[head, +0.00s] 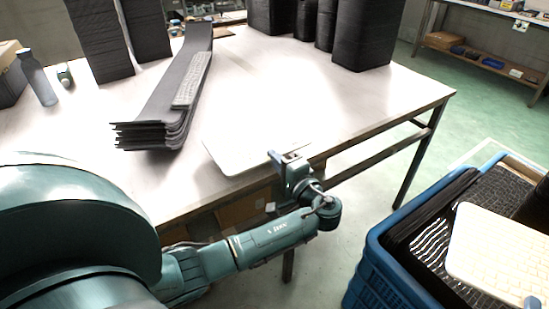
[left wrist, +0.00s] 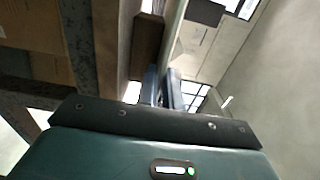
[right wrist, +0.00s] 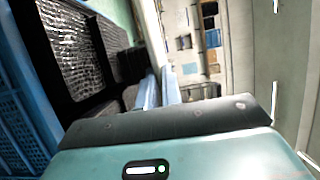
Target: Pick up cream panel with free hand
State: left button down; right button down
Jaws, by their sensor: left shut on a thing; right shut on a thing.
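A plain cream panel (head: 255,143) lies flat at the near edge of the table, its front corner sticking out past the edge. My left gripper (head: 285,158) is shut on that near edge; its fingers also show in the left wrist view (left wrist: 162,88), closed on a thin edge. A second cream panel (head: 500,252), with a dotted surface, is at the lower right over the blue crate. My right gripper shows in the right wrist view (right wrist: 158,90), shut on a thin pale panel edge. Most of that gripper is outside the head view.
A blue crate (head: 385,262) with dark ribbed panels stands on the floor at right. A stack of dark curved panels (head: 150,130) carries a grey dotted strip (head: 192,80). Dark upright panels stand at the back. A bottle (head: 38,78) is at far left. The table's (head: 350,105) right side is clear.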

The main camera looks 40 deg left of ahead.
pick_arm(q)
jog(key=shift+r, duration=0.1)
notch_tip(320, 180, up, 3)
jog(key=p, duration=0.2)
jog(key=shift+p, duration=0.35)
jog(key=shift+f, duration=0.35)
jog(key=s+d+r+p, duration=0.3)
jog(key=d+r+p, duration=0.1)
jog(key=d, duration=0.3)
jog(key=shift+d, duration=0.25)
dwell(0.4)
